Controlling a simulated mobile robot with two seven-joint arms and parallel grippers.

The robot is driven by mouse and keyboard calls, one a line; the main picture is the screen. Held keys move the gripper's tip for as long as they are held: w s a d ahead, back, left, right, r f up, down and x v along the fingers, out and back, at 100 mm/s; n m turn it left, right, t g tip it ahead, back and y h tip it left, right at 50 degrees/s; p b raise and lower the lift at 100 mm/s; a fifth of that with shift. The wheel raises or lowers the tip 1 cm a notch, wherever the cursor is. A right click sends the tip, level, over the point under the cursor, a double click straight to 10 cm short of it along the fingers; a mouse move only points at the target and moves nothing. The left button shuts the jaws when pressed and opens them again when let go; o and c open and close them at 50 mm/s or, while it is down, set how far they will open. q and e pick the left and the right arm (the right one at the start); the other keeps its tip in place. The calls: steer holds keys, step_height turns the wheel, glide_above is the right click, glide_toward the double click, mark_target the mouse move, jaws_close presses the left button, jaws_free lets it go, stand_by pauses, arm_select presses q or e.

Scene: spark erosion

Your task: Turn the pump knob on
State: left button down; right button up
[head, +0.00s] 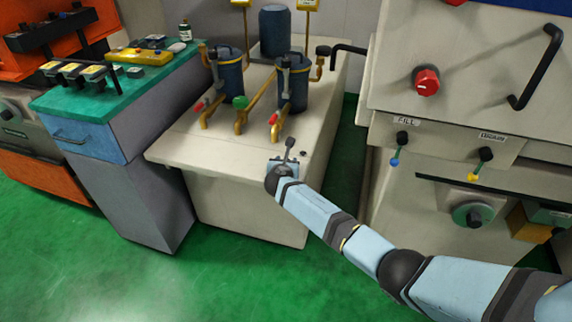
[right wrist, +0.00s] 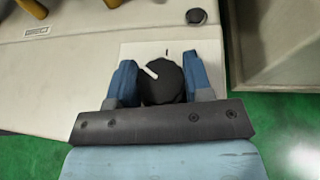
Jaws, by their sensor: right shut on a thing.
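The pump knob (right wrist: 162,82) is a round black knob with a white pointer line, seen in the right wrist view. It sits on a pale plate (right wrist: 204,50) with a short black mark at the top. The pointer aims up and left, away from that mark. My right gripper (right wrist: 162,80) has its two blue fingers on either side of the knob, shut on it. In the head view my right gripper (head: 285,163) is at the front right of the cream pump cabinet top (head: 215,148), and it mostly hides the knob. My left gripper is not in view.
Two dark filter canisters (head: 229,78) with yellow pipes, red levers and a green knob (head: 240,102) stand behind my gripper. A cream machine with a red knob (head: 427,81) is at right. A green-topped bench (head: 150,85) is at left.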

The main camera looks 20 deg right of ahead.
steer(key=m+g+h, duration=0.2)
steer(key=m, duration=0.1)
steer(key=shift+a+f+h+b, duration=0.1)
steer(key=shift+f+h+b, duration=0.05)
steer(key=shift+h+b, duration=0.25)
steer(key=m+g+h+b, duration=0.2)
steer(key=shift+f+m, duration=0.1)
steer(key=shift+m, duration=0.2)
steer(key=m+g+h+b, duration=0.1)
steer(key=m+g+b, duration=0.1)
steer(key=b, duration=0.1)
steer(key=shift+f+g+h, duration=0.1)
steer(key=shift+g+h, duration=0.2)
steer(key=shift+m+g+h+b, duration=0.4)
steer(key=shift+m+g+b, duration=0.6)
steer(key=shift+m+b, duration=0.15)
steer(key=shift+g+b, duration=0.3)
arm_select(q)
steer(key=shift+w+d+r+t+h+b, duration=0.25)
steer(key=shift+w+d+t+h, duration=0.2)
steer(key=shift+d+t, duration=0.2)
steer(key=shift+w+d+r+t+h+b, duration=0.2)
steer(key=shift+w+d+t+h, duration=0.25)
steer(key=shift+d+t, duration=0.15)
arm_select(e)
steer(key=shift+r+m+g, duration=0.25)
steer(key=shift+m+g, duration=0.05)
steer(key=shift+m, duration=0.15)
steer(key=o, duration=0.9)
